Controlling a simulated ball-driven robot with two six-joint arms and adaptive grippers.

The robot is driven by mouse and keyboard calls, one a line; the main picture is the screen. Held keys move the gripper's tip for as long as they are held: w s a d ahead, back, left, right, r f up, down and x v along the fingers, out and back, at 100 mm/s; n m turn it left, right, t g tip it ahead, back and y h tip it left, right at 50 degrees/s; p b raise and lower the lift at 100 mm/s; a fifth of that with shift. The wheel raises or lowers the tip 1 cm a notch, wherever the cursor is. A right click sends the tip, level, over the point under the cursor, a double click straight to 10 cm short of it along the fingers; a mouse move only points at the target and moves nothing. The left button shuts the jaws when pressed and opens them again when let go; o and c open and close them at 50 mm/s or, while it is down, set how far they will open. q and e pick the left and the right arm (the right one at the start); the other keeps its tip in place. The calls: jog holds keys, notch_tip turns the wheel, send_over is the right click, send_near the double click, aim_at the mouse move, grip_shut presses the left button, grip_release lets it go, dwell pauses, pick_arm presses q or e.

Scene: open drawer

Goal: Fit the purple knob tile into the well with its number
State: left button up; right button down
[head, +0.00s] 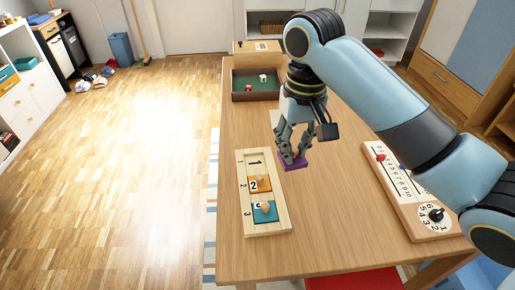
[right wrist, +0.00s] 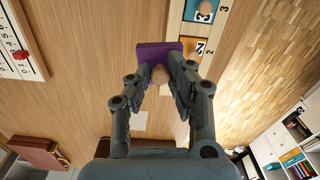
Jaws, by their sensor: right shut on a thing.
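My right gripper (head: 290,156) is shut on the wooden knob of the purple tile (head: 294,163) and holds it beside the upper right of the puzzle board. In the right wrist view the fingers (right wrist: 166,84) close around the knob and the purple tile (right wrist: 150,51) shows beyond them. The pale wooden board (head: 279,225) has wells marked 1, 2 and 3. The well marked 1 (head: 255,162) is empty. An orange tile with a 2 (head: 257,184) and a teal tile with a 3 (head: 263,214) sit in the others. The number on the purple tile is hidden. My left gripper is not in view.
A wooden board with a number scale and a black dial (head: 435,214) lies at the right of the table (head: 322,236). A green-lined tray (head: 242,96) with dice stands at the back left, before a wooden box (head: 247,56). The table between the boards is clear.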

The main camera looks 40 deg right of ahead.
jog(key=w+a+m+p, duration=0.1)
jog(key=a+m+p, duration=0.1)
jog(key=a+p, duration=0.15)
jog(key=w+d+f+b, duration=0.1)
jog(key=w+f, duration=0.1)
jog(key=w, duration=0.1)
jog(key=w+f+b, duration=0.1)
jog(key=w+f, duration=0.1)
jog(key=w, duration=0.2)
jog(key=w+d+f, duration=0.1)
jog(key=w+f, duration=0.1)
jog(key=w, duration=0.2)
jog(key=shift+w+d+f+b, duration=0.1)
jog(key=shift+d+f+b, duration=0.15)
jog(key=shift+d+b, duration=0.15)
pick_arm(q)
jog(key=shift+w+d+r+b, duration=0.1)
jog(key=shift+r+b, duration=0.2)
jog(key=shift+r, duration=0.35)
pick_arm(e)
jog(key=shift+f, duration=1.95)
jog(key=shift+f, duration=0.1)
jog(key=c, duration=1.2)
grip_release()
